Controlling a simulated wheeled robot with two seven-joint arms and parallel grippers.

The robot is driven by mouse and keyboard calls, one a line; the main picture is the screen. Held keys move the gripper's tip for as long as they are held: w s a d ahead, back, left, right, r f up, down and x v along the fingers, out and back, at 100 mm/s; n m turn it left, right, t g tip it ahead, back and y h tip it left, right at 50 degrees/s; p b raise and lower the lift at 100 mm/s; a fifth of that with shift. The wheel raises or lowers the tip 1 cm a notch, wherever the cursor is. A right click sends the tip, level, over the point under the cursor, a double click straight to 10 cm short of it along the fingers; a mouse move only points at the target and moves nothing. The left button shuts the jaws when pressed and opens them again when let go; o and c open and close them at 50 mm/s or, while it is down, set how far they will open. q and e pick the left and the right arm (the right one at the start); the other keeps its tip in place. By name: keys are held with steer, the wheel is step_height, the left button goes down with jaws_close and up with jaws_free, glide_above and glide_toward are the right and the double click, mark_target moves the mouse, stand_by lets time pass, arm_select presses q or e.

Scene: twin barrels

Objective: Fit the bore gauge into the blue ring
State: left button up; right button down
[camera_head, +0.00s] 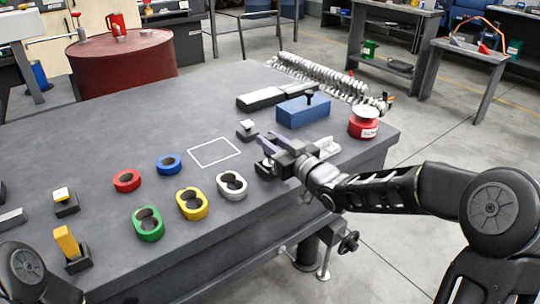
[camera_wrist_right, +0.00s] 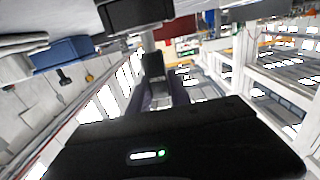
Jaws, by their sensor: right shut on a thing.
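The blue ring (camera_head: 168,165) lies flat on the grey table, left of the white square outline, and its opening looks empty. My right gripper (camera_head: 265,148) is left of the blue box and near the table's right front edge. It is shut on a small dark piece, most likely the bore gauge, which shows between its purple fingers in the right wrist view (camera_wrist_right: 153,65). The fingers hide most of it in the head view. The gripper is well to the right of the blue ring, apart from it. Only a link of my left arm shows at the bottom left.
A red ring (camera_head: 127,181), green ring (camera_head: 149,232), yellow ring (camera_head: 192,212) and white ring (camera_head: 231,194) lie around the blue ring. A dark block with a white top (camera_head: 247,128), blue box (camera_head: 302,111) and red tin (camera_head: 364,126) stand behind. The outlined square (camera_head: 214,152) is clear.

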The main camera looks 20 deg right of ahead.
steer(key=shift+r, duration=0.15)
step_height(320, 180, up, 10)
steer(key=shift+f+p, duration=0.1)
steer(key=shift+p, duration=1.1)
